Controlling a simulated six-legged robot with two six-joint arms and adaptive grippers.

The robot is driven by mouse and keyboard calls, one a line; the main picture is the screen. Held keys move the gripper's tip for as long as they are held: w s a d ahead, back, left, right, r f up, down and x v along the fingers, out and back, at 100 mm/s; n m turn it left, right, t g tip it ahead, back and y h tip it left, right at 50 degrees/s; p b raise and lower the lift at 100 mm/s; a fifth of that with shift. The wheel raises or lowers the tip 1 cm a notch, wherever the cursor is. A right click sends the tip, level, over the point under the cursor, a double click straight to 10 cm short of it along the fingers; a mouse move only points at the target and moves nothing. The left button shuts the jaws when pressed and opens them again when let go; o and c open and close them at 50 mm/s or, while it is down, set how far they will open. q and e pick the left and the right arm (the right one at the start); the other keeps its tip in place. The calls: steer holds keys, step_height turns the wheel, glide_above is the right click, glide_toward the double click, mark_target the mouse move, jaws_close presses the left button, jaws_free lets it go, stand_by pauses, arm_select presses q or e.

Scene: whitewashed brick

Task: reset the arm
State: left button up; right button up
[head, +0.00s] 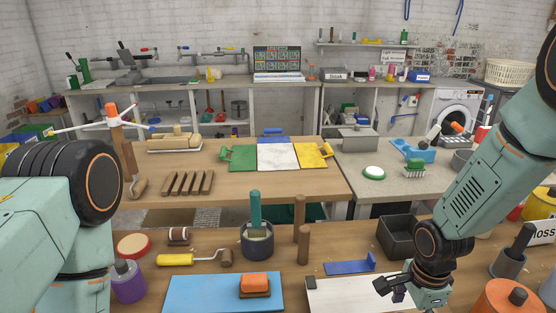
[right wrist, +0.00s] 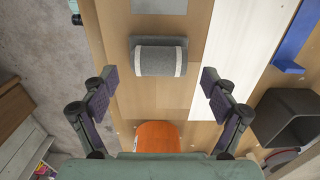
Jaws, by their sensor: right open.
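My right gripper (head: 392,285) is low over the near workbench, at the right part of the white board. In the right wrist view the right gripper (right wrist: 160,82) is open, its two dark padded fingers wide apart with nothing between them. A grey roll with pale bands (right wrist: 158,57) lies on the wood just beyond the fingertips, apart from them. My left arm comes in at the left edge of the head view; its gripper is out of the picture.
Near bench: blue board (head: 205,292) with an orange-topped block (head: 254,284), white board (head: 335,296), blue tool (head: 350,266), dark square bin (head: 398,236), grey pot with a brush (head: 257,243), orange container (head: 508,298). Bare floor (right wrist: 40,60) lies left of the bench edge in the wrist view.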

steer(key=shift+n, duration=0.4)
steer(key=r, duration=0.6)
steer(key=shift+a+r, duration=0.2)
steer(key=shift+r, duration=0.1)
steer(key=a+f+n+b, duration=0.3)
steer(key=a+n+b, duration=0.3)
steer(key=n+b, duration=0.3)
steer(key=shift+s+a+f+n, duration=0.3)
steer(key=shift+s+a+n, duration=0.1)
steer(key=shift+n, duration=1.8)
